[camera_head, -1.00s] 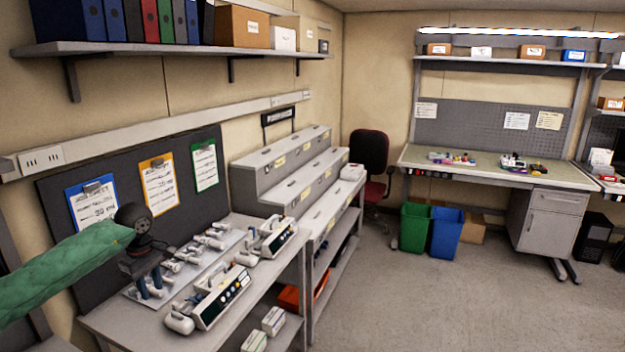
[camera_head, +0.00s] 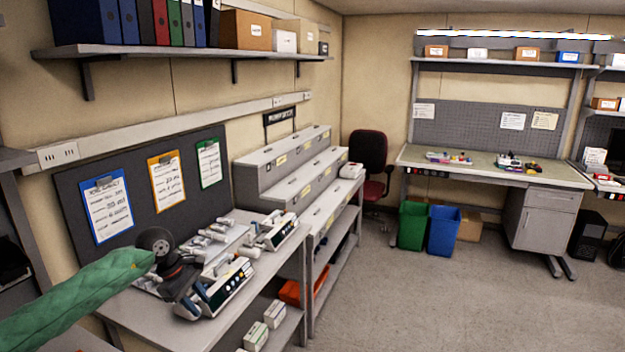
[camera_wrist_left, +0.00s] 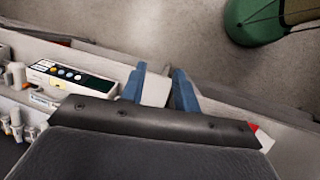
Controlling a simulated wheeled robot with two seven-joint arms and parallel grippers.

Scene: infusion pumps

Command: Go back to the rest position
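My left gripper (camera_head: 196,297) hangs over the front part of the grey bench (camera_head: 150,325) at the end of my green-sleeved arm. Its two blue fingers stand apart with nothing seen held; they also show in the left wrist view (camera_wrist_left: 158,88). The nearer white infusion pump (camera_head: 230,288) sits on the bench just beyond the gripper, partly hidden by it. A pump with a dark display (camera_wrist_left: 78,80) shows left of the fingers in the left wrist view. A second pump (camera_head: 283,232) stands farther back on the bench. My right gripper is out of view.
A board with clipboards (camera_head: 107,208) leans behind the bench. A stepped grey cabinet (camera_head: 290,170) stands beyond it. Green (camera_head: 412,226) and blue (camera_head: 443,232) bins stand by the far workbench (camera_head: 480,172). The floor on the right (camera_head: 440,300) is clear.

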